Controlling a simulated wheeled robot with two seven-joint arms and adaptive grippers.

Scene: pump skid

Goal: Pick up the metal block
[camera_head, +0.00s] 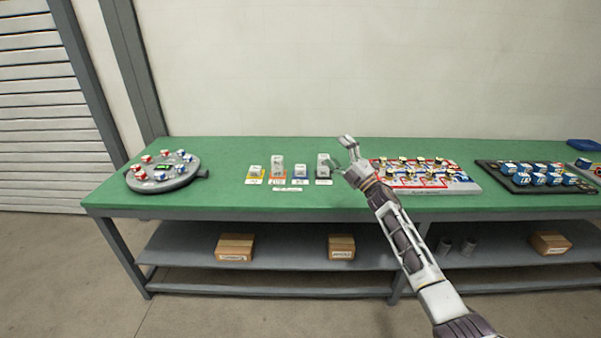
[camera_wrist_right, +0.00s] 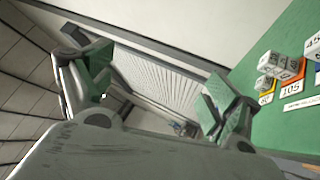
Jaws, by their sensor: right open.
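Several grey metal blocks stand in a row on coloured, labelled pads on the green bench. In the head view they are a short block on yellow (camera_head: 255,171), a taller block on orange (camera_head: 277,166), a short block on blue (camera_head: 300,171) and a taller block on a dark pad (camera_head: 323,166). My right gripper (camera_head: 340,152) is open, just right of the dark-pad block; no contact is clear. In the wrist view it (camera_wrist_right: 157,95) is open with nothing between its fingers. Some blocks (camera_wrist_right: 287,67) show at that view's right edge. My left gripper is not in view.
On the green bench (camera_head: 225,200), a round grey turntable (camera_head: 165,184) with red and blue pieces is at left. A red-and-white board (camera_head: 420,178) and a black tray of blue blocks (camera_head: 545,185) are at right. Boxes (camera_head: 236,246) sit on the lower shelf.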

